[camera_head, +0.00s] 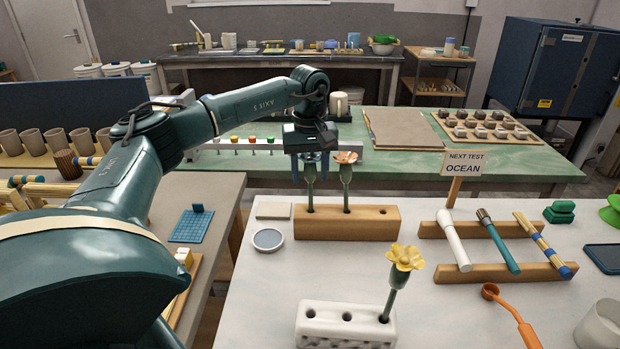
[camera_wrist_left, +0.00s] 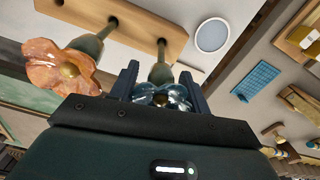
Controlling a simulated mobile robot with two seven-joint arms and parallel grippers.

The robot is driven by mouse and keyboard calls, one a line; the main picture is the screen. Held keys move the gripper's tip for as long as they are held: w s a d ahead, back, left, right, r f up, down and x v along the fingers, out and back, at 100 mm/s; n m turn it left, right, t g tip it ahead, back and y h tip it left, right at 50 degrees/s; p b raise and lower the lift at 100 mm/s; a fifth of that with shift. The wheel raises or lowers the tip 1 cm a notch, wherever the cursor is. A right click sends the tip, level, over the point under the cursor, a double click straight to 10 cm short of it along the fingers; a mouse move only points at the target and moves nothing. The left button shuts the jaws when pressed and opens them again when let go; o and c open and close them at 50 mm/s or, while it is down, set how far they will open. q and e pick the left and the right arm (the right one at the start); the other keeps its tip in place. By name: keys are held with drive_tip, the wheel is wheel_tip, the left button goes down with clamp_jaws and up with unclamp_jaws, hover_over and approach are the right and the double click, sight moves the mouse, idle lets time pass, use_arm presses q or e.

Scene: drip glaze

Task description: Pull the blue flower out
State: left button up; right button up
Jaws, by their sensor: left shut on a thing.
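The blue flower (camera_wrist_left: 165,97) sits between the two fingers of my left gripper (camera_head: 310,164), which is shut on it. The gripper comes down from above, and its fingers also show in the left wrist view (camera_wrist_left: 160,88). In the head view the petals are hidden by the gripper; only the upright green stem (camera_head: 310,196) shows below. The stem's lower end meets the left hole of the wooden block (camera_head: 370,224). An orange flower (camera_head: 346,158) stands in the hole just right of it. My right gripper is not in view.
A white block (camera_head: 345,312) in front holds a yellow flower (camera_head: 404,258) in its right hole, with two empty holes. A round grey dish (camera_head: 268,240) lies left of the wooden block. Tools lie on a rack (camera_head: 500,262) at right, by the "OCEAN" sign (camera_head: 464,164).

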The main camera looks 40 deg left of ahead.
use_arm(q)
drive_tip(key=shift+r+p, duration=0.9)
drive_tip(key=shift+r, duration=0.05)
idle(0.6)
drive_tip(key=shift+w+a+r+p, duration=0.1)
drive_tip(key=shift+r+p, duration=1.05)
drive_tip(key=shift+r, duration=0.25)
drive_tip(key=shift+w+a+r+p, duration=0.1)
drive_tip(key=shift+r+p, duration=1)
drive_tip(key=shift+r, duration=0.3)
drive_tip(key=shift+a+r, duration=0.1)
drive_tip(key=shift+r, duration=1.4)
